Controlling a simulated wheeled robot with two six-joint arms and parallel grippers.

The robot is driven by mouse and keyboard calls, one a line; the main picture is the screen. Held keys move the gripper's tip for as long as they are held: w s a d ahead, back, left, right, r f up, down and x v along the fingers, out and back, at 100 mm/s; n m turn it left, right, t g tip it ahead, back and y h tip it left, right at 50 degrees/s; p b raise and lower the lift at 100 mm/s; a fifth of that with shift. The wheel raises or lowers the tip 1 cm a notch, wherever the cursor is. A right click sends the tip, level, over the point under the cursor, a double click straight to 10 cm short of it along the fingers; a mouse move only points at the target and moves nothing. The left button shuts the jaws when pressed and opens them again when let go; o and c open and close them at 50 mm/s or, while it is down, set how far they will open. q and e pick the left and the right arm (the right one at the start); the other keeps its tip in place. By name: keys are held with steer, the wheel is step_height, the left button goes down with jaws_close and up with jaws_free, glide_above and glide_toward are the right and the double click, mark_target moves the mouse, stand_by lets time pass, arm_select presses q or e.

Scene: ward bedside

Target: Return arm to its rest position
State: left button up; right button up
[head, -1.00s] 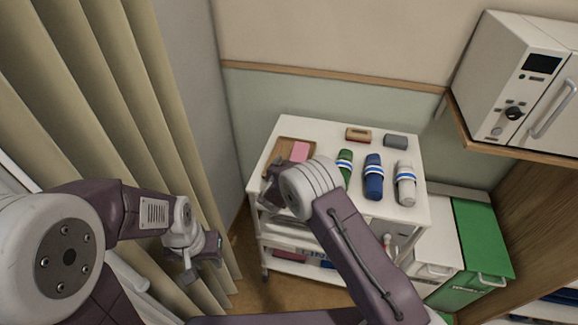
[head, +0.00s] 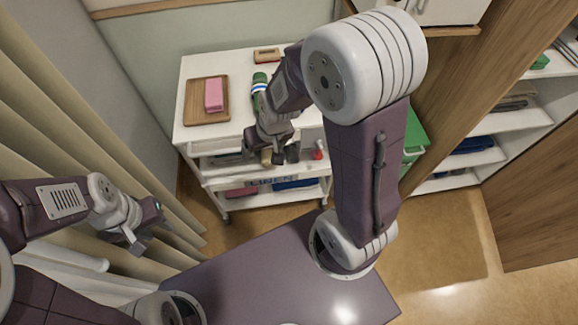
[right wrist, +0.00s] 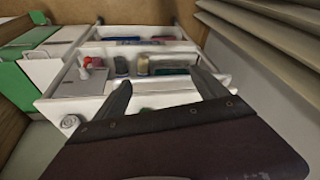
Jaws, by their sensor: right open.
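My right arm reaches in from the right in the head view, with its elbow high. Its gripper (head: 277,152) hangs by the front edge of the white cart (head: 210,137). In the right wrist view the two fingers of this gripper (right wrist: 163,88) are apart with nothing between them, and the cart's shelves show beyond. My left gripper (head: 140,232) is at the left by the curtain, clear of the cart; its jaw gap is too small to judge.
A wooden tray (head: 192,112) with a pink block (head: 213,95) lies on the cart top. A green bottle (head: 259,84) stands beside it, partly hidden by my right arm. The curtain (head: 60,150) is close on the left. Open floor (head: 450,250) lies to the right.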

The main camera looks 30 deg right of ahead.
steer(key=s+d+g, duration=0.2)
steer(key=s+d, duration=0.1)
steer(key=s, duration=0.6)
steer(key=shift+s+h, duration=0.2)
steer(key=shift+h, duration=0.2)
